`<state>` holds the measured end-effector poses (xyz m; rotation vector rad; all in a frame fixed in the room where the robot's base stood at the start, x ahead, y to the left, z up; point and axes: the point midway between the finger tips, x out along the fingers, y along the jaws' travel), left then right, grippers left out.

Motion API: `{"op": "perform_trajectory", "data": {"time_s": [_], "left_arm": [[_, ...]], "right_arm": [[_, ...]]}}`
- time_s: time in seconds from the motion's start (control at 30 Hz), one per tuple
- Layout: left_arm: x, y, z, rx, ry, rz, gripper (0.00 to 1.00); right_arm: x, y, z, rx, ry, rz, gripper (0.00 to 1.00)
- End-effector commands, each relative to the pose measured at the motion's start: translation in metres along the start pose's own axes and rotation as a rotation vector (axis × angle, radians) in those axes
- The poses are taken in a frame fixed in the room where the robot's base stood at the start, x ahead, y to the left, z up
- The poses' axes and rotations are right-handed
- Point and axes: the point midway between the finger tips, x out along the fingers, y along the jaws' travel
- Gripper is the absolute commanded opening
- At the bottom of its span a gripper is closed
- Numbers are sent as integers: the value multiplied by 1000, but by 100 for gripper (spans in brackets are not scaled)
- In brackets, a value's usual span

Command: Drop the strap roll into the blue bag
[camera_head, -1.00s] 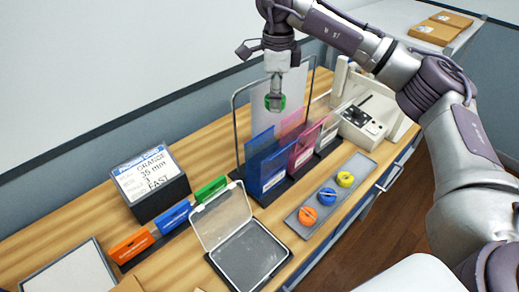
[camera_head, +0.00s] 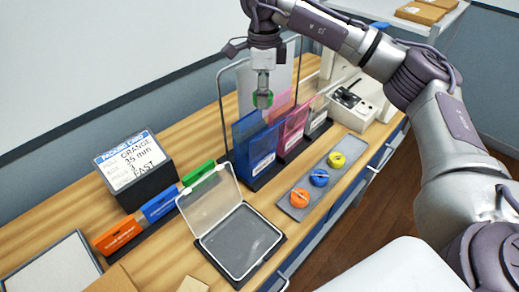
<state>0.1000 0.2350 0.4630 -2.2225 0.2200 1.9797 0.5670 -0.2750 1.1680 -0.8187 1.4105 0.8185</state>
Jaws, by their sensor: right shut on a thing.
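My right gripper (camera_head: 263,88) is shut on a green strap roll (camera_head: 263,99) and holds it in the air over the row of bags. The blue bag (camera_head: 254,145) stands upright at the front left of the rack, with a white label on its face. In the picture the roll is just above the blue bag's top edge, apart from it as far as I can tell. Orange (camera_head: 299,198), blue (camera_head: 319,177) and yellow (camera_head: 337,160) rolls lie on a grey tray. My left gripper is not in view.
A pink bag (camera_head: 292,130) and a clear bag (camera_head: 318,112) stand beside the blue one in the metal-framed rack. A packing card (camera_head: 131,160) reads ORANGE, 35 mm, FAST. An open clear-lidded case (camera_head: 240,243) lies in front. A white machine (camera_head: 352,100) stands at the right.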

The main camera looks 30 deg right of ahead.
Motion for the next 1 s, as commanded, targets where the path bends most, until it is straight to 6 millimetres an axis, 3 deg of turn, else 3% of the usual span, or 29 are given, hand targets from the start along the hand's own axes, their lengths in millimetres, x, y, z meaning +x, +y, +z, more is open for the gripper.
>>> {"op": "perform_trajectory", "data": {"time_s": [0.03,0.07,0.2,0.63,1.0], "left_arm": [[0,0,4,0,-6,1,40],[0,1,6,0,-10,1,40],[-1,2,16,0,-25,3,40],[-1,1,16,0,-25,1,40],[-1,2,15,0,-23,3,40]], "right_arm": [[0,0,0,0,0,0,19],[0,0,0,0,0,0,53],[0,0,0,0,0,0,76],[-8,0,0,-1,-1,-1,77],[-84,0,0,1,-2,-3,77]]}}
